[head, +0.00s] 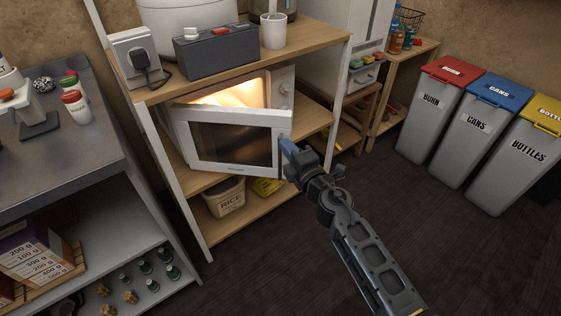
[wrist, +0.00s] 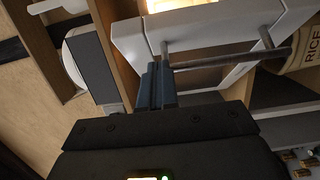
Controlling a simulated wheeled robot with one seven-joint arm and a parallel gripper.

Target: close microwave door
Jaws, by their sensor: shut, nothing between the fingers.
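The white microwave (head: 284,88) stands on the shelf with its inside lit. Its white-framed door (head: 236,170) with a dark window stands ajar, and a lit gap shows above it. In the wrist view the door's white frame (wrist: 137,42) and a metal bar handle (wrist: 230,60) show close to my fingers. My gripper (head: 286,147) is at the right edge of the door, with its blue fingers together and empty. The fingers also show in the wrist view (wrist: 156,86), beside one end of the handle. I cannot tell whether they touch the door.
A rice container (head: 225,198) and a yellow item (head: 268,186) sit on the shelf below. A grey box (head: 216,50) and a white cup (head: 273,31) stand above the microwave. A grey counter (head: 60,135) is at the left. Open floor lies at right, before the bins (head: 430,110).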

